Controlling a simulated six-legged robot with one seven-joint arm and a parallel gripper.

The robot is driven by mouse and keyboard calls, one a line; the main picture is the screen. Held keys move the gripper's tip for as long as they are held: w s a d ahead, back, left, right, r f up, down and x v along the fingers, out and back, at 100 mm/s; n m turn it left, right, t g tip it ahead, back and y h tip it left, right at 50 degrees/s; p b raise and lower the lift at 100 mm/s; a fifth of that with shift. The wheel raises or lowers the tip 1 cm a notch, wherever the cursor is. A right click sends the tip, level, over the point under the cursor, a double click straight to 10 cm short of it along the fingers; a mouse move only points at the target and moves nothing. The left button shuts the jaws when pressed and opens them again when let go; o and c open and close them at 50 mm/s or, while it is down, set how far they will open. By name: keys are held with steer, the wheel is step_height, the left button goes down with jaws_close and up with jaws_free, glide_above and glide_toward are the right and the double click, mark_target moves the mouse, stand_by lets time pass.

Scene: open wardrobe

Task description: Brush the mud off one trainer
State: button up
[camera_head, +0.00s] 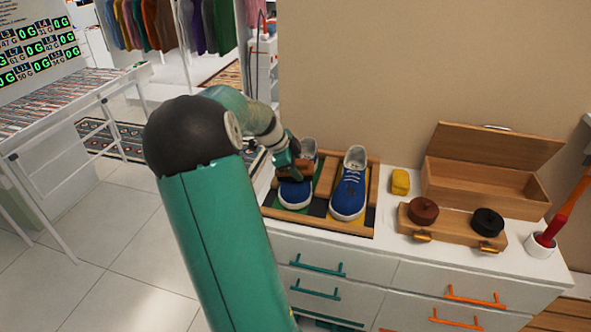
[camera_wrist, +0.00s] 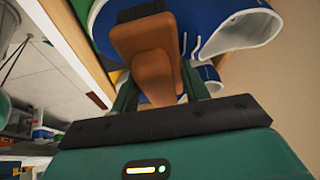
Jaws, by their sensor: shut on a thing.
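Two blue trainers with white soles stand side by side in a wooden tray (camera_head: 329,225) on the white dresser. The left trainer (camera_head: 295,194) is partly covered by my gripper (camera_head: 290,163) and the brush. The right trainer (camera_head: 349,192) is in full view. My gripper is shut on a brown wooden brush (camera_wrist: 150,62), held over the left trainer's upper. In the wrist view the dark bristles (camera_wrist: 140,11) lie close against a blue trainer (camera_wrist: 212,20); whether they touch is unclear. I cannot make out mud on either trainer.
Right of the tray are a yellow block (camera_head: 400,182), an open wooden box (camera_head: 485,188), and a wooden stand with a brown round tin (camera_head: 423,211) and a black one (camera_head: 487,222). A red-handled tool stands in a white cup (camera_head: 540,245) at the far right.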

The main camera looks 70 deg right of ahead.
steer(key=shift+a+f, duration=0.15)
steer(key=shift+a, duration=0.6)
steer(key=shift+s+a+f, duration=0.15)
steer(key=shift+a+f, duration=0.05)
steer(key=shift+a, duration=0.35)
steer(key=shift+s+a+f, duration=0.1)
steer(key=shift+a+f, duration=0.1)
steer(key=shift+a, duration=0.3)
steer(key=shift+w+d+r, duration=0.1)
steer(key=shift+d, duration=0.5)
steer(key=shift+w+d+r, duration=0.1)
steer(key=shift+d, duration=0.5)
steer(key=shift+w+d+r, duration=0.15)
steer(key=shift+d+r, duration=0.15)
steer(key=shift+d, duration=0.5)
steer(key=shift+c, duration=0.4)
steer(key=shift+s+a+f, duration=0.1)
steer(key=shift+a+f, duration=0.1)
steer(key=shift+a, duration=0.45)
steer(key=shift+s+a+f, duration=0.1)
steer(key=shift+a+f, duration=0.1)
steer(key=shift+a, duration=0.45)
steer(key=shift+s+a+f, duration=0.1)
steer(key=shift+a+f, duration=0.1)
steer(key=shift+a, duration=0.45)
